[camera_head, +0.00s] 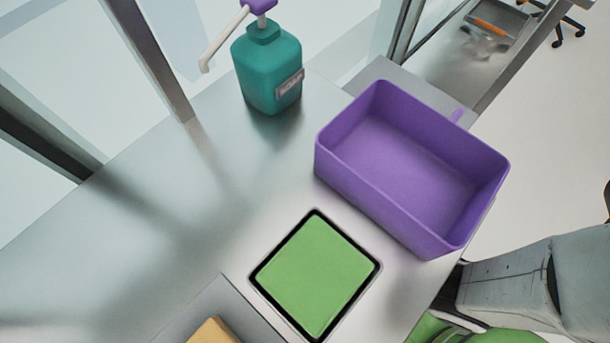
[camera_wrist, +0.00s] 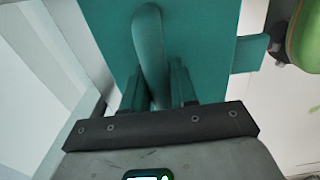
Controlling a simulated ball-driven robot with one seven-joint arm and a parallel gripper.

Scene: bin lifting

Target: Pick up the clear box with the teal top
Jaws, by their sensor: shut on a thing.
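In the wrist view, a flat teal top (camera_wrist: 205,35) lies in front of my gripper, with a raised teal handle (camera_wrist: 149,45) on it. My gripper (camera_wrist: 159,88) has a finger on each side of the handle and is shut on it. The fingers look dark teal, so their edges blend with the top. The clear body of the box cannot be made out below the top. The box and my gripper are not seen in the head view.
In the head view, an open, empty purple bin (camera_head: 336,170) stands on the grey counter (camera_head: 150,220). A green square pad (camera_head: 315,275) lies in front. A green object (camera_wrist: 304,35) is close by on the wrist view's right.

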